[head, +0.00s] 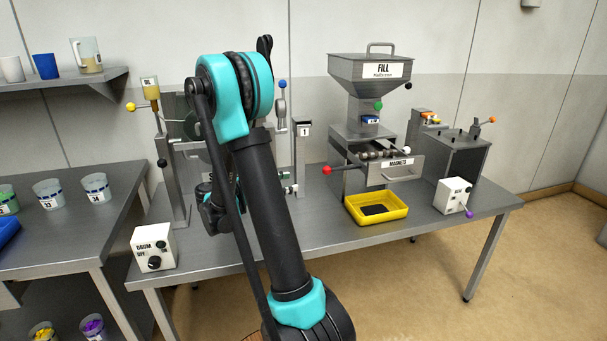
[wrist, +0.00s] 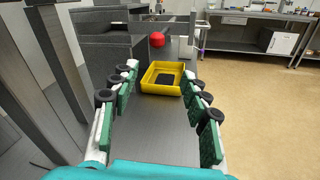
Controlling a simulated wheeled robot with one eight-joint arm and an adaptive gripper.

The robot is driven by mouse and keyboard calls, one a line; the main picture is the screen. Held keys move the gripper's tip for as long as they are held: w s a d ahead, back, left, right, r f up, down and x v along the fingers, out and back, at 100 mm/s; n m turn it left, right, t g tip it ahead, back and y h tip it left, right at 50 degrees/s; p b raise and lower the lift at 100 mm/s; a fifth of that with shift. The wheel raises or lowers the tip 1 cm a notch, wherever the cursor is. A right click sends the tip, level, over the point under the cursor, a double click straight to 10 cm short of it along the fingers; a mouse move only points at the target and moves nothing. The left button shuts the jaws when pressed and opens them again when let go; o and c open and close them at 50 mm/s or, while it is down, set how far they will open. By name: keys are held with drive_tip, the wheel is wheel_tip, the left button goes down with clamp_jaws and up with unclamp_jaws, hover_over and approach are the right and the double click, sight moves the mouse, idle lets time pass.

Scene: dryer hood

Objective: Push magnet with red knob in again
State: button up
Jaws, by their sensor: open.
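The red knob (head: 327,170) sits at the left end of a rod at the magnet unit (head: 400,163), labelled MAGNETS, below the FILL hopper. The rod sticks out to the left of the unit. In the wrist view the red knob (wrist: 157,40) shows ahead, above the far edge of the yellow tray. My gripper (wrist: 162,78) is open and empty, its green-padded fingers spread on either side of the view. The knob is beyond the fingertips and not touched. In the head view my gripper is mostly hidden behind my arm, left of the knob.
The yellow tray (head: 376,208) with a dark patch stands on the table below the magnet unit. A white box with a purple knob (head: 453,196) is right of it. A DRUM switch box (head: 153,248) stands at the table's left end. Grey metal housing (wrist: 106,52) stands close on the wrist view's left.

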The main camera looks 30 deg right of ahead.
sight(326, 171)
drive_tip(key=shift+h, duration=0.3)
drive_tip(key=d, duration=1.6)
drive_tip(key=shift+w+r, duration=0.1)
drive_tip(key=shift+r, duration=0.15)
clamp_jaws()
